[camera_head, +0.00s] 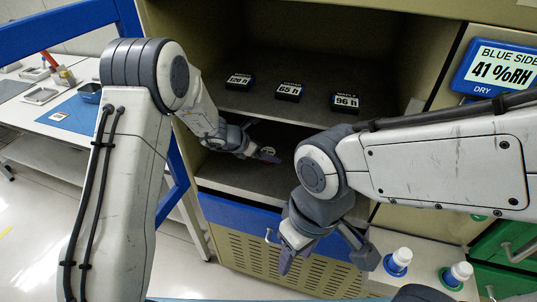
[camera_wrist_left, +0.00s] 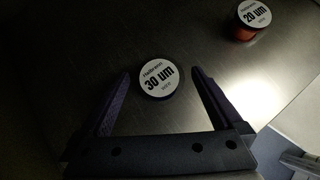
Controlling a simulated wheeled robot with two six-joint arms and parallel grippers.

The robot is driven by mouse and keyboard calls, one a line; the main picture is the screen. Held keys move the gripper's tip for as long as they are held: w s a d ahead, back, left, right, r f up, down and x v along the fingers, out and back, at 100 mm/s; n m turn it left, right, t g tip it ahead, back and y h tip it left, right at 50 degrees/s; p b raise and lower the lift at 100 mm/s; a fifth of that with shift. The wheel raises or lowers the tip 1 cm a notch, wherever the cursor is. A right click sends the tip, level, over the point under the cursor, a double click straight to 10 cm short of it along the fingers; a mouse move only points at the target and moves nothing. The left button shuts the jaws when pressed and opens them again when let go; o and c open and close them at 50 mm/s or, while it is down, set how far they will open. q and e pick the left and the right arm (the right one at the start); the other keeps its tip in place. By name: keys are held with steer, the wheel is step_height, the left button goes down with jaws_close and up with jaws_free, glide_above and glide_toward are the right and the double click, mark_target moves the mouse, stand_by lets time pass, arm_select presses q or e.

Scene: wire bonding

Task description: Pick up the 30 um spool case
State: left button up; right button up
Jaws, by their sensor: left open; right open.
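The 30 um spool case (camera_wrist_left: 158,79), a small round case with a white lid label, stands on the dark shelf in the left wrist view. My left gripper (camera_wrist_left: 160,74) is open, with one fingertip on each side of the case and a gap showing on both sides. In the head view my left gripper (camera_head: 264,154) reaches into the lower cabinet compartment and hides most of what is there. A 20 um spool case (camera_wrist_left: 254,14) with an orange-red side stands farther off at the upper right. My right gripper (camera_head: 325,262) is open and empty in front of the cabinet.
Three black labelled boxes, marked 120 h (camera_head: 239,81), 65 h (camera_head: 289,91) and 96 h (camera_head: 345,102), sit on the upper shelf (camera_head: 222,99). Two white-capped bottles (camera_head: 398,262) (camera_head: 458,275) stand at lower right. A white table (camera_head: 62,128) is at left.

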arm_select(q)
steer(key=shift+x, duration=0.9)
steer(key=shift+a, duration=0.1)
steer(key=c, duration=1.2)
steer(key=shift+c, duration=0.5)
steer(key=shift+r, duration=0.2)
